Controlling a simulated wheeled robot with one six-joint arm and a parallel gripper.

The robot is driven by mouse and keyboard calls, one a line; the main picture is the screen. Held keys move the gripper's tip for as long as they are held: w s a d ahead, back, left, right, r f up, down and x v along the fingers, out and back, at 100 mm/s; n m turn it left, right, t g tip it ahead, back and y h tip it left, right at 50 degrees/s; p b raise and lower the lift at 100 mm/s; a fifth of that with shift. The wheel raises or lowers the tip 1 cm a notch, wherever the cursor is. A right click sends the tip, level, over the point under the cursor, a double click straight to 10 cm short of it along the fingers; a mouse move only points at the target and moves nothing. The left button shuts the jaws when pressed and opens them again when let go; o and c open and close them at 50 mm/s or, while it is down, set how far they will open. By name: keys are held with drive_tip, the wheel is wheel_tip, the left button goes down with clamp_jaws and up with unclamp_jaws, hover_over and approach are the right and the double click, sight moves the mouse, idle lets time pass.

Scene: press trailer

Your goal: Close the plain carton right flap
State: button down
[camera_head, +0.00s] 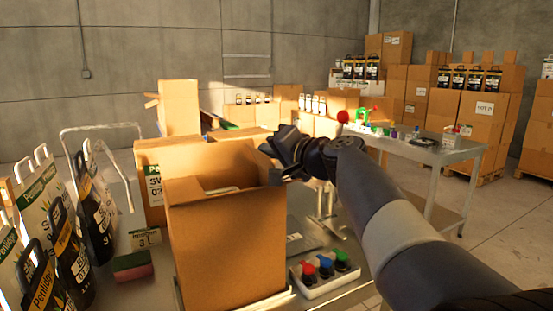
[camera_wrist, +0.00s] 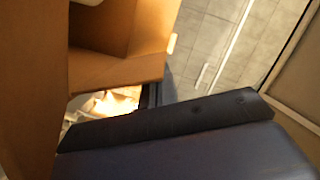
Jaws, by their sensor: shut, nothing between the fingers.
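The plain carton (camera_head: 222,245) stands upright on the metal table at the middle of the head view, its top at least partly open. A pale edge shows inside its opening. My gripper (camera_head: 272,163) is at the carton's upper right rim; its fingers are shut with nothing between them, dark and partly lost against my wrist. I cannot tell whether it touches the carton. In the wrist view, cardboard panels of the carton (camera_wrist: 115,72) fill the upper left, and a dark part of my gripper crosses the bottom. The right flap cannot be clearly told from the carton wall.
A printed carton (camera_head: 150,180) stands behind the plain one. Black bottles (camera_head: 72,250) and a green-pink sponge (camera_head: 132,265) are at left. A button box (camera_head: 325,270) lies at the carton's right. A second metal table (camera_head: 455,155) stands farther right, with open floor beyond.

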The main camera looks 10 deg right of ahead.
sight(257, 158)
drive_tip(key=n, duration=0.1)
drive_tip(key=a+n+h, duration=0.1)
drive_tip(key=n, duration=0.1)
drive_tip(key=n+b, duration=0.1)
drive_tip(key=shift+s+a+f+n+h, duration=0.25)
drive_tip(key=shift+a+n+h, duration=0.05)
drive_tip(key=shift+s+a+f+n+h+b, duration=0.1)
drive_tip(key=shift+a+f+n+h+b, duration=0.15)
drive_tip(key=shift+n, duration=0.4)
drive_tip(key=shift+s+a+f+n+h+b, duration=0.15)
drive_tip(key=shift+a+n+b, duration=0.2)
drive_tip(key=shift+n, duration=0.3)
